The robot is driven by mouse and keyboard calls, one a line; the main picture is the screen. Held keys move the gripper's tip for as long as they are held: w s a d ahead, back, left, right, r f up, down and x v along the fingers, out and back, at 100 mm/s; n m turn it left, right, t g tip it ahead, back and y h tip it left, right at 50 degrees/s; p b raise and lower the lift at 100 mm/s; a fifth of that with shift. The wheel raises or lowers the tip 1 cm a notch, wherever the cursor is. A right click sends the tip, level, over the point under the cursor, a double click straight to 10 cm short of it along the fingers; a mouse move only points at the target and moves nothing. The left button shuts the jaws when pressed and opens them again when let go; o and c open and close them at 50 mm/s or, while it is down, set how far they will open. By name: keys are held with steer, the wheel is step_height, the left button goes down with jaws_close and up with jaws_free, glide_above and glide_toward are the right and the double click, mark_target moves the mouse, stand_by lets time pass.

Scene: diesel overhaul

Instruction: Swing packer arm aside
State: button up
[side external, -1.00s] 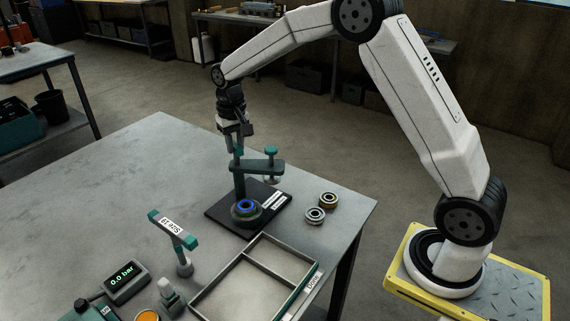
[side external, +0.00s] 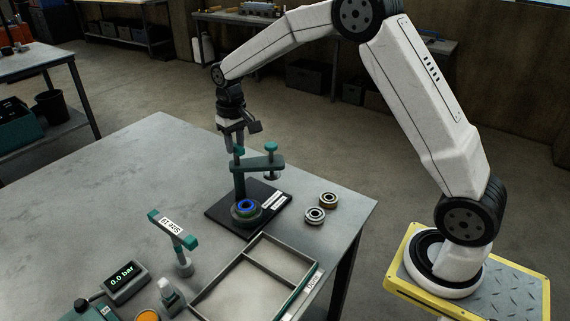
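The packer arm (side external: 262,163) is a teal bar on an upright teal post, which stands on a dark base plate (side external: 222,210). Its free end points right and carries a teal knob (side external: 270,147) with a plunger below. A dark ring piece with a blue ring (side external: 246,207) sits on the plate, in front of the post; the bar's free end is to the right of it. My gripper (side external: 235,147) points down at the post end of the bar, its fingers beside a short teal peg (side external: 239,151). Whether the fingers touch or grip the peg cannot be made out.
Two bearing-like rings (side external: 328,200) (side external: 315,215) lie right of the plate. A divided tray (side external: 225,280) lies in front. A labelled T-handle tool (side external: 173,229) and a pressure display (side external: 126,281) stand front left. The table's left and back are clear.

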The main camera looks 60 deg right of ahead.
steer(key=o, duration=0.4)
steer(key=shift+r, duration=2.7)
steer(key=shift+r, duration=2)
steer(key=shift+s, duration=0.1)
steer(key=s+a+f+t, duration=0.1)
steer(key=s+a+f, duration=0.1)
steer(key=s+f, duration=0.4)
steer(key=s+a+f+n+t, duration=0.1)
steer(key=s+f, duration=0.5)
steer(key=s, duration=1.1)
steer(key=shift+s+a+f+n+t, duration=0.15)
steer(key=shift+a+f+n+t, duration=0.15)
steer(key=shift+a, duration=0.2)
